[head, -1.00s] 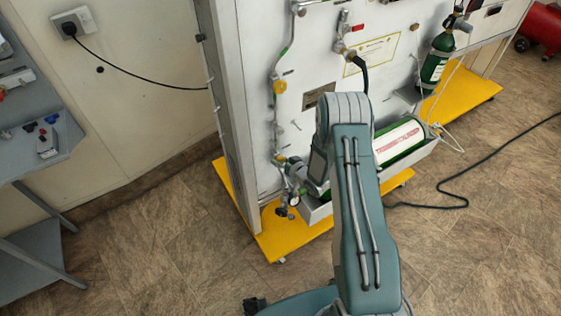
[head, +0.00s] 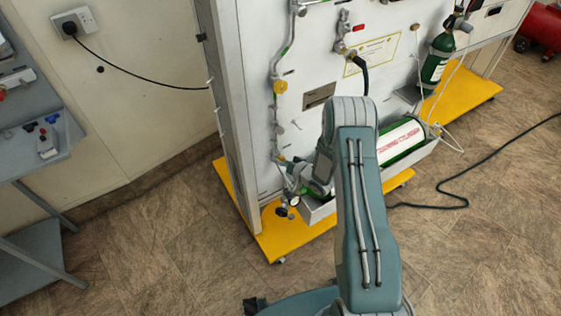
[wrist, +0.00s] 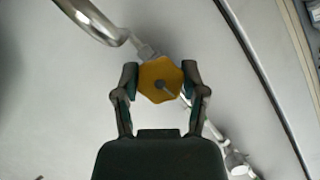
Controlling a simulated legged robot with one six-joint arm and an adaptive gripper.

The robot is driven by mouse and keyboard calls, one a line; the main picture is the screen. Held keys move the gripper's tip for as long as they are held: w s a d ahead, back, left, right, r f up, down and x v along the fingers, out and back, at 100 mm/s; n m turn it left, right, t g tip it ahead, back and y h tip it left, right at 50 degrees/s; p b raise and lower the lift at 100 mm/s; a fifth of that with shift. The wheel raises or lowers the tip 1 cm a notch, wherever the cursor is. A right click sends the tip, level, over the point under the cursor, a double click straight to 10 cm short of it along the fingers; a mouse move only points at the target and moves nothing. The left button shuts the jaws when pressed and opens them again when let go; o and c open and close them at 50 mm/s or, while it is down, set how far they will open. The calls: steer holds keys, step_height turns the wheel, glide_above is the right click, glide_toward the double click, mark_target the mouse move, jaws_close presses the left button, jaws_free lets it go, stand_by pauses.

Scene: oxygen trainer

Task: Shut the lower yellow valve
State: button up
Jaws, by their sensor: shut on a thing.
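The lower yellow valve (wrist: 158,82) is a lobed yellow knob in the middle of the wrist view. My gripper (wrist: 160,76) is shut on it, with one finger against its left side and one against its right. A grey stem joins the knob to a bent metal pipe (wrist: 97,20). In the head view, only a small bit of yellow shows low on the pipe at the panel's left, near my wrist, so the grip is hard to make out there. The upper yellow valve (head: 280,87) sits higher on the same pipe, clear of my arm.
A green cylinder (head: 402,140) lies in a tray right of my arm. A small gauge (head: 294,201) is below the valve. A yellow base (head: 283,240) runs under the white panel (head: 300,65). A black cable (head: 440,203) lies on the floor.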

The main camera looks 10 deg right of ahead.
steer(key=o, duration=1.1)
steer(key=shift+w+d, duration=0.1)
steer(key=shift+o, duration=0.2)
steer(key=v, duration=1.2)
steer(key=shift+f, duration=0.1)
